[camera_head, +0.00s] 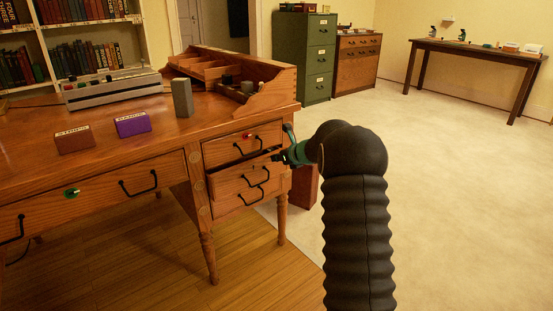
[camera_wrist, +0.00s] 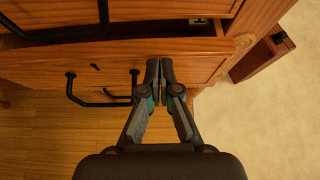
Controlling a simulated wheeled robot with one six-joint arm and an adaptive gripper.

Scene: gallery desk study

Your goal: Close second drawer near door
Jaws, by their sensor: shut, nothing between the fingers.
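The wooden desk (camera_head: 190,125) has a stack of drawers at its right end. The second drawer (camera_head: 230,184) stands pulled out a little, with a dark gap above its front under the top drawer (camera_head: 220,152). In the wrist view the front of the open drawer (camera_wrist: 200,68) fills the upper middle, with a black bar handle (camera_wrist: 100,98) left of my fingers. My gripper (camera_head: 281,157) is at the right part of this drawer front. In the wrist view my gripper (camera_wrist: 160,64) is shut and empty, its fingertips at the front; I cannot tell whether they touch.
A purple box (camera_head: 132,124), a brown box (camera_head: 74,139) and a grey block (camera_head: 182,98) stand on the desk. A green filing cabinet (camera_head: 305,55) and a wooden cabinet (camera_head: 356,62) stand behind. Pale floor (camera_head: 450,180) to the right is clear.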

